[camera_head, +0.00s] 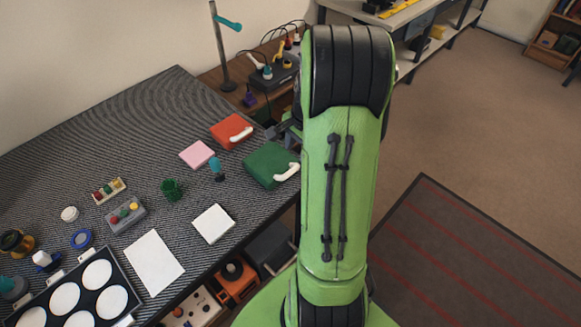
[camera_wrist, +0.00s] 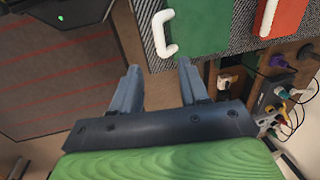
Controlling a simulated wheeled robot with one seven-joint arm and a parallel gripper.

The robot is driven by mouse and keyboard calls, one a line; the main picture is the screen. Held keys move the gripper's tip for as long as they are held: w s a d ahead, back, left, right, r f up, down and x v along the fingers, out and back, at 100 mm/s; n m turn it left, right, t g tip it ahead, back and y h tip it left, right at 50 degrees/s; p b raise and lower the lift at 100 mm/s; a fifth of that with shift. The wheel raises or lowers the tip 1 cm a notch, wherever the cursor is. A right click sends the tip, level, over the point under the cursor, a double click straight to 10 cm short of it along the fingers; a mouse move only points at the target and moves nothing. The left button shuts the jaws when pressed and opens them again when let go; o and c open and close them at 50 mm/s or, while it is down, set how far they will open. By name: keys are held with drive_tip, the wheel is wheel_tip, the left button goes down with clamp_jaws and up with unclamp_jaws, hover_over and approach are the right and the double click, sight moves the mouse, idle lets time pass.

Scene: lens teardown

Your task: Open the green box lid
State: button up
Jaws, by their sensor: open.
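The green box (camera_head: 268,163) sits near the right edge of the dark striped table, its lid down, with a white handle (camera_head: 287,172) on its right side. In the wrist view the green box (camera_wrist: 203,25) is at the top, with its white handle (camera_wrist: 163,32) on its left side. My gripper (camera_wrist: 158,68) is open and empty, its two fingers pointing at the table edge just short of the box and handle, not touching them. In the head view my green arm hides most of the gripper.
A red box (camera_head: 229,130) with a white handle stands beside the green box. A pink block (camera_head: 197,154) and a small teal-topped tool (camera_head: 216,167) are close by. A shelf with plugs and cables (camera_wrist: 275,95) lies beyond the table edge. Open floor is to the right.

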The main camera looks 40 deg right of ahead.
sight(292, 170)
drive_tip(key=f, duration=0.3)
drive_tip(key=w+f+b, duration=0.1)
drive_tip(key=f, duration=0.2)
drive_tip(key=f+b, duration=0.1)
drive_tip(key=f, duration=0.3)
drive_tip(key=shift+w, duration=0.4)
drive_tip(key=shift+r, duration=0.1)
clamp_jaws()
